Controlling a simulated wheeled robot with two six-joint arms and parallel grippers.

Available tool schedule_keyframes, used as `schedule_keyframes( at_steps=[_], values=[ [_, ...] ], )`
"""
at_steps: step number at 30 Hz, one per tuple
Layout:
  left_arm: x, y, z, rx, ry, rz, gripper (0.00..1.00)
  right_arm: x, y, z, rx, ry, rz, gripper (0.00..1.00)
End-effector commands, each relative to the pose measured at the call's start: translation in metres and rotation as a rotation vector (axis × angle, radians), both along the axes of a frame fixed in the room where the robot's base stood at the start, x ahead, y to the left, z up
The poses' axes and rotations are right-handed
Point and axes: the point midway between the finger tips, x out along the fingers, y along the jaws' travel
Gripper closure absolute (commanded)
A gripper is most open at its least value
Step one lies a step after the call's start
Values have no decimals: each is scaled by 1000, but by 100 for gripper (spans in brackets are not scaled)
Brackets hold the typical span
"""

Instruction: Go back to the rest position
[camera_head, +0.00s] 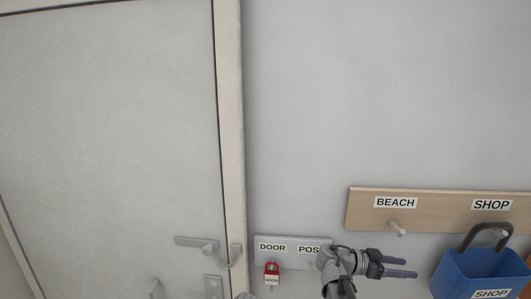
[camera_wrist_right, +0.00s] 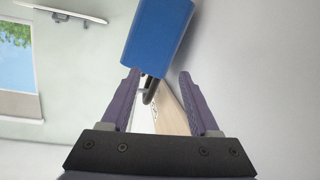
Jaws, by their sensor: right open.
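My right gripper (camera_head: 402,267) is in the lower right of the head view, in front of the wall. Its two purple fingers point right, toward a blue bag (camera_head: 478,275) labelled SHOP. In the right wrist view the gripper (camera_wrist_right: 163,100) is open, with nothing held between its fingers. The blue bag (camera_wrist_right: 157,36) shows beyond the fingertips there, apart from them as far as I can tell. In the head view the bag's dark handle reaches up to the wooden board (camera_head: 440,214) under its SHOP label. My left gripper is not in view.
The board's BEACH peg (camera_head: 397,229) is empty. A small plate (camera_head: 291,251) labelled DOOR and POS, partly hidden by my arm, has a red tagged padlock (camera_head: 271,273) hanging under DOOR. A closed-looking white door (camera_head: 110,130) with a lever handle (camera_head: 197,242) stands left.

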Motion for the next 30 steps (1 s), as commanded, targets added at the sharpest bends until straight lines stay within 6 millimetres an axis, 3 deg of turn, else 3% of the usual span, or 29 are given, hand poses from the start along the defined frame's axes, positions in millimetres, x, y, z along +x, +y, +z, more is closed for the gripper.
schedule_keyframes(
  at_steps=[8,13,17,21,25,30],
  values=[
    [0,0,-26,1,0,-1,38,-15,38,-65,177,203,100,38],
    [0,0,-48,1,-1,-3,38,-30,79,-122,339,402,232,38],
    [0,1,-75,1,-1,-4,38,-53,131,-183,507,622,421,38],
    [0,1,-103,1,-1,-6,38,-87,200,-246,688,884,707,38],
    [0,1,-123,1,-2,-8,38,-119,257,-285,806,1070,979,38],
    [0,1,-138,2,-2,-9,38,-149,305,-309,887,1209,1240,38]
  ],
)
